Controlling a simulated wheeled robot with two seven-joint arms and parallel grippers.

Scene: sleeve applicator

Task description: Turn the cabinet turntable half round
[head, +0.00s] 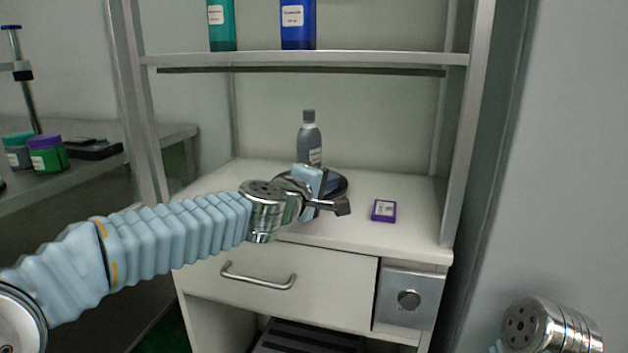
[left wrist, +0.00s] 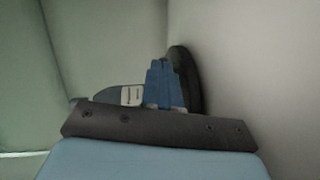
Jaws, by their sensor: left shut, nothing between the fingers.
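The turntable (head: 342,186) is a dark round disc on the cabinet's white top, partly hidden behind my left gripper (head: 326,190) in the head view. In the left wrist view the turntable (left wrist: 186,80) appears as a dark disc seen edge-on, right beside the shut blue fingertips (left wrist: 163,82). The fingers are shut with nothing between them; I cannot tell whether they touch the disc. A grey bottle (head: 309,140) with a dark cap stands upright at the turntable's back; its lower part is hidden. It shows in the left wrist view (left wrist: 120,97). My right gripper is out of view.
A small purple box (head: 384,211) lies on the cabinet top, right of the turntable. The cabinet has a drawer (head: 240,285) and a knobbed panel (head: 409,300). A shelf (head: 350,59) with teal and blue bottles runs above. A side bench (head: 160,140) holds jars at left.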

